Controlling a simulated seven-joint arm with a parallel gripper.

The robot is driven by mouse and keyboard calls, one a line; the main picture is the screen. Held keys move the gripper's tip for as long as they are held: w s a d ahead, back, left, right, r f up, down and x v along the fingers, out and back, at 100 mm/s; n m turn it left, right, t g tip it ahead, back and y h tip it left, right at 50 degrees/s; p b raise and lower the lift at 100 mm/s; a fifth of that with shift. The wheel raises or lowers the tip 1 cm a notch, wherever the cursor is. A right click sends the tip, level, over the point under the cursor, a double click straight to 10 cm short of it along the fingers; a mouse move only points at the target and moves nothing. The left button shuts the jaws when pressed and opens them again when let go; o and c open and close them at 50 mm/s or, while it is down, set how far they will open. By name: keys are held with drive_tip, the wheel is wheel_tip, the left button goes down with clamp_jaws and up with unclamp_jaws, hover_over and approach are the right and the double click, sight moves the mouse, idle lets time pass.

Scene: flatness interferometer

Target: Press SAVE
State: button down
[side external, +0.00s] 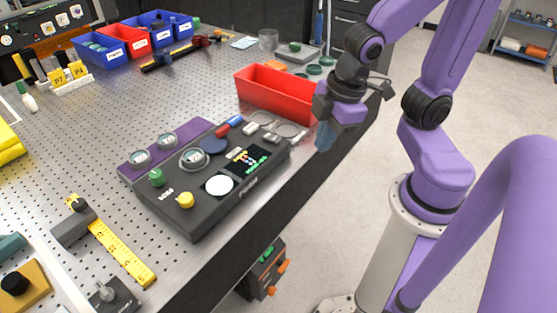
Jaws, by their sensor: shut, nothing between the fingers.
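A dark instrument box (222,207) lies on the perforated bench, with a small lit screen (247,160), a white disc (219,185), a green button or knob (156,177) and a yellow button or knob (185,200) at its near left end. White lettering shows on the box, but it is too small to read surely, so I cannot tell which control is SAVE. My gripper (323,137) is shut and empty, pointing down to the right of the box near the bench's right edge. It is apart from the box and its fingertips are bluish and partly blurred.
A red bin (275,92) stands right behind the box, close to my gripper. A purple tray (152,160) with round glass pieces sits along the box's left side. A yellow ruler (120,252) lies at front left. Bare bench (150,95) spreads behind.

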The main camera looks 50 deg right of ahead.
drive_tip(key=s+g, duration=0.2)
drive_tip(key=s, duration=0.4)
drive_tip(key=shift+d, duration=0.35)
drive_tip(key=shift+r, duration=0.1)
idle(1.1)
